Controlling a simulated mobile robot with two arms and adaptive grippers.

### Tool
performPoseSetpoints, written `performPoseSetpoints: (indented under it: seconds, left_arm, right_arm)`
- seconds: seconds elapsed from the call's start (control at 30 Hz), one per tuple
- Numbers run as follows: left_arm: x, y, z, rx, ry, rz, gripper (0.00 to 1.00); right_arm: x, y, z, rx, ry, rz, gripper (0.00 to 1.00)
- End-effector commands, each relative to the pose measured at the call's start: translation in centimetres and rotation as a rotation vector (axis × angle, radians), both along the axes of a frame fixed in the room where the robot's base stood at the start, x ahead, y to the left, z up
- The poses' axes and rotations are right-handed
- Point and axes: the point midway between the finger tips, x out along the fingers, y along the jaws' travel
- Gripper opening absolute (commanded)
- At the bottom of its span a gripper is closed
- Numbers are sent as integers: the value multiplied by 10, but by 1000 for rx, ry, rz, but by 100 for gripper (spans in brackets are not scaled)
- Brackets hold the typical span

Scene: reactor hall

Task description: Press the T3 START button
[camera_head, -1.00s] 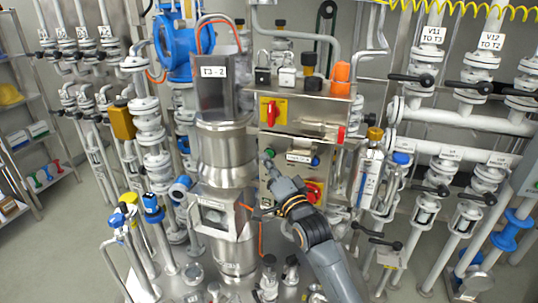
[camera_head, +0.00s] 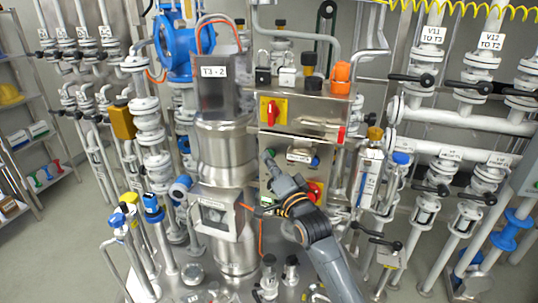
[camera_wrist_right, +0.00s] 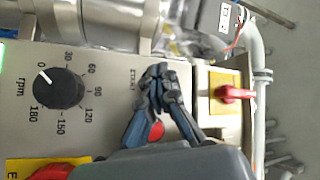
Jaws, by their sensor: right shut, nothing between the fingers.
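The T3 control box (camera_head: 330,150) stands right of the steel vessel labelled T3-2 (camera_head: 213,72). My right gripper (camera_head: 269,157) is shut and empty, its fingertips at the left part of the box's front panel. A red round button (camera_wrist_right: 156,130) shows between the fingers. I see no START button clearly; the fingers cover part of the panel. Whether the tips touch the panel, I cannot tell. My left gripper is out of view.
A black rpm dial (camera_wrist_right: 58,88) sits left of the fingers in the right wrist view. Pipes and valves crowd both sides.

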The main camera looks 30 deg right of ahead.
Motion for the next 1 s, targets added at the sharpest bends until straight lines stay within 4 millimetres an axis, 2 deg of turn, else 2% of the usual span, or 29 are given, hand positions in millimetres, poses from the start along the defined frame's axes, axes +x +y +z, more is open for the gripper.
performPoseSetpoints:
  seconds: [0.83,1.0]
  left_arm:
    - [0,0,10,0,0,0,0]
    - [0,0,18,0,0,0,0]
  right_arm:
    - [-12,13,0,1,1,0,0]
    - [-21,23,1,2,1,1,0]
